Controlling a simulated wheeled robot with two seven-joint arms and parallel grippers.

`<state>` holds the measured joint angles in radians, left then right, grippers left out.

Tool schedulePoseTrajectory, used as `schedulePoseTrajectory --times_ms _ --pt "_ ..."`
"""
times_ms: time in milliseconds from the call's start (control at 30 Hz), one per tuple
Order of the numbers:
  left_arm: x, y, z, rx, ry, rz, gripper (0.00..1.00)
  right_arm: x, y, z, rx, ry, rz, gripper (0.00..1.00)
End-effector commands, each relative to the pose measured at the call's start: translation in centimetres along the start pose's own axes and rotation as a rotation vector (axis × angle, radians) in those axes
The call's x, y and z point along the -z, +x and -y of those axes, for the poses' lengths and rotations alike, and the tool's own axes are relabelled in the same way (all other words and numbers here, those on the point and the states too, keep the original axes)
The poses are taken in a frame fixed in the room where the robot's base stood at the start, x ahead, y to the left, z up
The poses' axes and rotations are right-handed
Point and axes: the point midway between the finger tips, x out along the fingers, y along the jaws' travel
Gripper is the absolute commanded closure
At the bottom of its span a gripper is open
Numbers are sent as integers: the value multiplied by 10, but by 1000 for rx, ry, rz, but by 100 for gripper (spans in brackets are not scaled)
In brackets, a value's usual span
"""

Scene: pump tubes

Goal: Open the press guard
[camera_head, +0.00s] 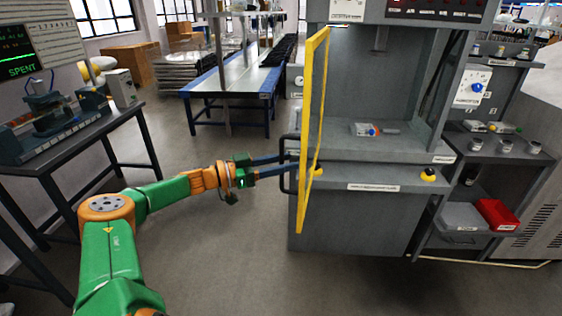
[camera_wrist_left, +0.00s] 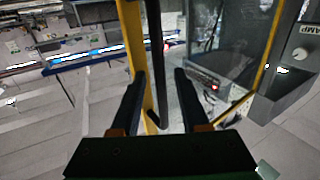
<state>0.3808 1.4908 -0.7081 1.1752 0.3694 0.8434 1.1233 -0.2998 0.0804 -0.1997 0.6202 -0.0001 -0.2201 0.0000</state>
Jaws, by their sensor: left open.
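The press guard (camera_head: 303,190) is a yellow-framed panel at the left side of the grey press (camera_head: 350,220). It stands swung out and shows nearly edge-on, leaving the press front uncovered. Its dark handle (camera_head: 284,183) is on the left face. My left gripper (camera_head: 296,163) reaches in from the left at the handle. In the left wrist view, the fingers of my left gripper (camera_wrist_left: 160,75) are apart, with the dark handle bar (camera_wrist_left: 154,45) between them and the yellow frame (camera_wrist_left: 133,40) just beside. I cannot tell whether a finger touches the bar. My right gripper is not in view.
A small part (camera_head: 366,130) lies inside the press. A yellow button (camera_head: 428,175) is on the press front. A dark bench (camera_head: 60,150) stands at left, a blue-edged table (camera_head: 240,85) behind. A red bin (camera_head: 497,214) is at right. The floor before the press is clear.

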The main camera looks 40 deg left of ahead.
Motion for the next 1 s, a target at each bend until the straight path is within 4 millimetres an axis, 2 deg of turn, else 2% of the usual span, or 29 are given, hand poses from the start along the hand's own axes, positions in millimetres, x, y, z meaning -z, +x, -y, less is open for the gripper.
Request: schedulePoseTrajectory --times_ms 200,400,500,933,1000 --pt "-6 -23 0 0 2 11 55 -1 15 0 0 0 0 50" --pt "-4 -57 0 -1 2 5 55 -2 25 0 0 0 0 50" --pt "-2 -67 0 1 2 2 55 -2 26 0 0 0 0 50" --pt "0 -70 0 1 1 0 55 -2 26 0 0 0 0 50" --pt "-12 -66 2 10 0 10 55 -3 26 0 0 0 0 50"
